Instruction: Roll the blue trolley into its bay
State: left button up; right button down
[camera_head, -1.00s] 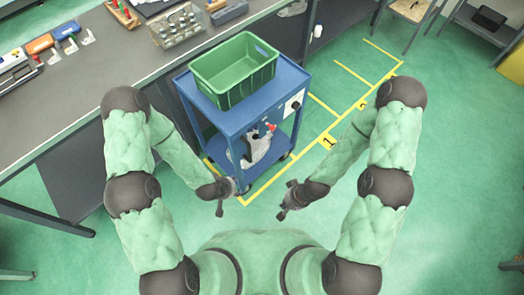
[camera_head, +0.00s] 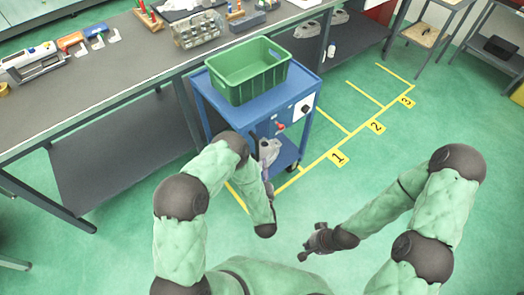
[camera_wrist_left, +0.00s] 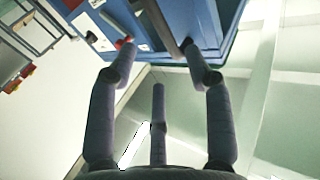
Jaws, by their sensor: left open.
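The blue trolley (camera_head: 300,88) stands upright beside the bench, at the yellow floor lines left of marker 1 (camera_head: 338,158). A green crate (camera_head: 247,80) sits on its top. A grey item on its lower part is partly hidden by my left arm. My left gripper (camera_head: 268,185) is close to the trolley's near side, largely hidden by my forearm. In the left wrist view its fingers (camera_wrist_left: 160,52) are spread, with a dark bar of the blue trolley (camera_wrist_left: 205,22) showing between them; contact cannot be told. My right gripper (camera_head: 312,242) is open and empty over the floor.
The long bench (camera_head: 120,85) with tools and a rack of parts (camera_head: 197,30) runs along the trolley's left. Markers 2 (camera_head: 375,127) and 3 (camera_head: 406,102) label bays to the right, whose floor is clear. Stands (camera_head: 430,35) are at the back right.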

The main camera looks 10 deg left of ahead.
aim_at(258, 148)
pick_arm(q)
jog(key=b+x, duration=0.2)
jog(key=x, duration=0.8)
jog(key=shift+w+a+b, duration=0.1)
jog(key=shift+b, duration=0.2)
grip_shut()
